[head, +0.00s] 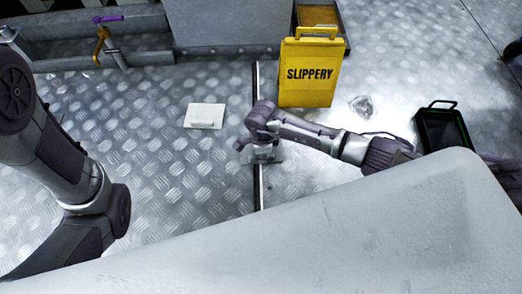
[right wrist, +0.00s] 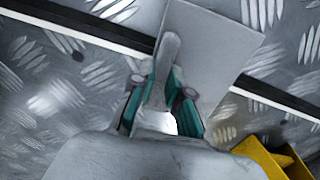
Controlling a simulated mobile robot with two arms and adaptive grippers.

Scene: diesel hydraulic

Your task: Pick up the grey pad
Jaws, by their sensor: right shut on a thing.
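The grey pad (right wrist: 215,45) is a flat square plate with a raised grip bar, seen at the top of the right wrist view. My right gripper (right wrist: 160,98) is shut on this bar, with a teal-lined finger on each side. In the head view the pad (head: 276,155) shows partly beneath my right gripper (head: 261,147), by the dark floor seam. The gripper hides much of it there. I cannot tell whether the pad touches the floor. My left arm comes in at the left of the head view, but its gripper is out of view.
A yellow SLIPPERY sign (head: 309,88) stands behind. A black tray (head: 443,129) is at the right, and a clear crumpled item (head: 361,106) lies between them. Purple-and-orange tool (head: 103,40) at back left.

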